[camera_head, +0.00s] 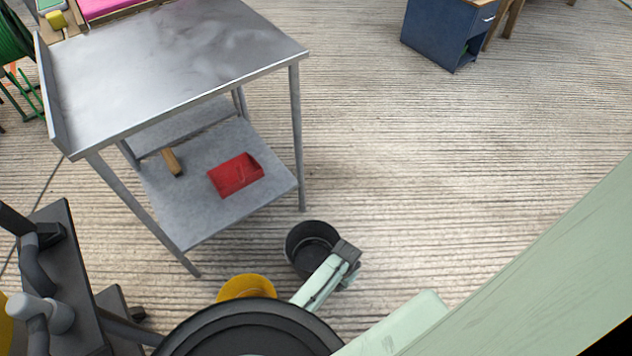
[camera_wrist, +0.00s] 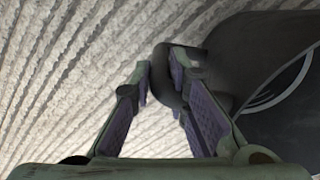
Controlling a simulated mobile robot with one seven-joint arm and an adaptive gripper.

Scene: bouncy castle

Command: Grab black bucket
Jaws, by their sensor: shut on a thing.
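The black bucket (camera_head: 305,236) is in the lower middle of the head view, just right of the steel table's near right leg. It looks upright with its open top facing up; I cannot tell whether it touches the floor. My gripper (camera_head: 342,256) is at the bucket's right side. In the wrist view the dark bucket (camera_wrist: 258,45) fills the upper right.
The steel table (camera_head: 170,60) stands at left, with a red tray (camera_head: 236,175) and a wooden block (camera_head: 172,162) on its lower shelf. A yellow round object (camera_head: 245,286) is left of the bucket. A blue cabinet (camera_head: 437,35) stands far off. Floor right of the bucket is clear.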

